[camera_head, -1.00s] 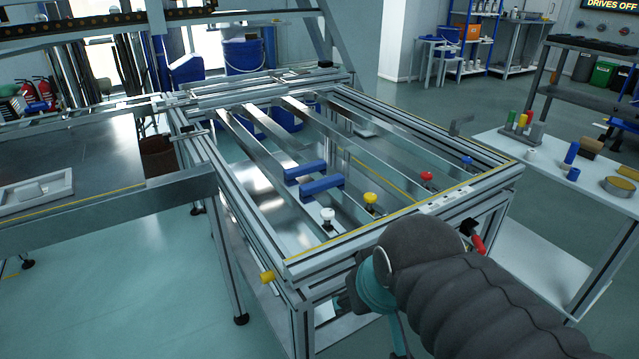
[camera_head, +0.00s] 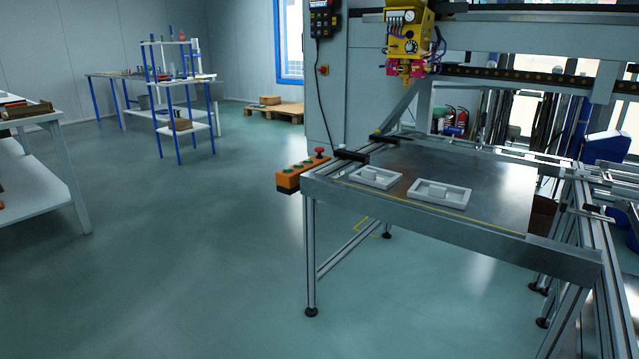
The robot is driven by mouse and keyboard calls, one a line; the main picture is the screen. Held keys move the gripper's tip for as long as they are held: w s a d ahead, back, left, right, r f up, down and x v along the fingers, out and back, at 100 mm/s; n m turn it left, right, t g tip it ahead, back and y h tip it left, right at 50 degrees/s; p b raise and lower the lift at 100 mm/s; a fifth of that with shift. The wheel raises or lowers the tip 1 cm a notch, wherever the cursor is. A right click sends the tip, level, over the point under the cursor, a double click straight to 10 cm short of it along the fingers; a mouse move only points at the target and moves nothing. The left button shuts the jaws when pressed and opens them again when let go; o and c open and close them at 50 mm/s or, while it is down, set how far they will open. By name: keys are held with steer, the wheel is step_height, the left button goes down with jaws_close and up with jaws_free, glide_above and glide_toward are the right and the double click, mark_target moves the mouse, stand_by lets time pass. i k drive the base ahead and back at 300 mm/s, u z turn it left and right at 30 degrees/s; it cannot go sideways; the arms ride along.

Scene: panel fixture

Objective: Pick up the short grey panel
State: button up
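Two light grey, rectangular panels with raised rims lie flat on the metal table (camera_head: 490,185), near its front edge. The left panel (camera_head: 376,177) looks a little shorter than the right panel (camera_head: 438,193). They lie side by side with a small gap between them. I cannot tell for sure which one is the short grey panel. My gripper and arm are not in view, and nothing is seen touching either panel.
An orange control box (camera_head: 300,175) with a red button sticks out at the table's left corner. A yellow machine head (camera_head: 408,38) hangs from the gantry behind. A framed fixture (camera_head: 600,235) adjoins on the right. Open floor (camera_head: 200,260) lies to the left.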

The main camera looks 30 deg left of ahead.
mark_target(376, 173)
steer(key=u, duration=0.65)
steer(key=k, duration=0.6)
steer(key=u, duration=0.75)
steer(key=i, duration=0.75)
steer(key=u, duration=0.65)
steer(key=i, duration=0.75)
steer(key=z, duration=0.8)
steer(key=i, duration=0.8)
steer(key=z, duration=0.75)
